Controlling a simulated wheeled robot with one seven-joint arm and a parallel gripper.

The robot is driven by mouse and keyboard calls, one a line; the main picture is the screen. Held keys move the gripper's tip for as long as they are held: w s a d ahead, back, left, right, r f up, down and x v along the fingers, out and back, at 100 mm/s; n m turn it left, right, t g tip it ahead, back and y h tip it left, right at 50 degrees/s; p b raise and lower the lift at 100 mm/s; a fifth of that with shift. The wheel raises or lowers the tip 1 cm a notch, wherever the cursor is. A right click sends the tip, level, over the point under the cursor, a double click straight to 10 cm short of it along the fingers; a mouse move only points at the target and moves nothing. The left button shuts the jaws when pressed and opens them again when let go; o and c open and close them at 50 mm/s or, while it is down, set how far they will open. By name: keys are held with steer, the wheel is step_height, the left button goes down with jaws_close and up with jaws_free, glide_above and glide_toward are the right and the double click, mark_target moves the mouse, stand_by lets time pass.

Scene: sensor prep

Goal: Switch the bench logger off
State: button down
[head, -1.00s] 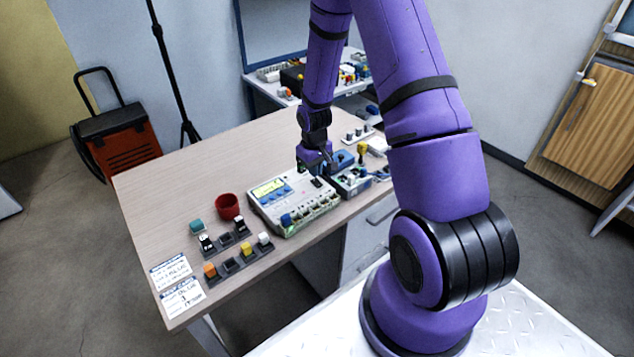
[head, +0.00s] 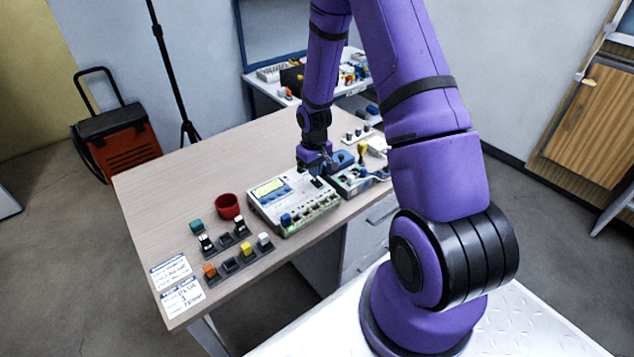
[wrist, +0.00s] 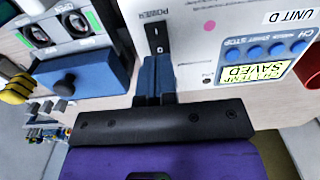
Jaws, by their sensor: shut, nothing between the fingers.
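The bench logger (head: 272,213) is a pale box on the desk with a lit yellow-green display (wrist: 250,73) that reads "SAVED". It is marked UNIT D. In the wrist view its black rocker power switch (wrist: 155,36), labelled POWER, sits near the top centre with I and O marks. My gripper (wrist: 157,62) is shut and empty. Its blue fingertips are right at the O end of the switch; I cannot tell whether they touch it. In the head view my gripper (head: 324,172) is over the logger's far right end, and the switch is hard to make out.
A blue-topped device (wrist: 85,78) with round sockets stands close beside the logger, left of my fingers in the wrist view. A red cup (head: 228,206) and holders with coloured sensor blocks (head: 246,249) lie left of the logger. The desk's left back is clear.

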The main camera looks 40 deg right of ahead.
mark_target(315, 180)
steer(key=shift+f, duration=1.15)
stand_by(0.7)
steer(key=shift+r, duration=3.5)
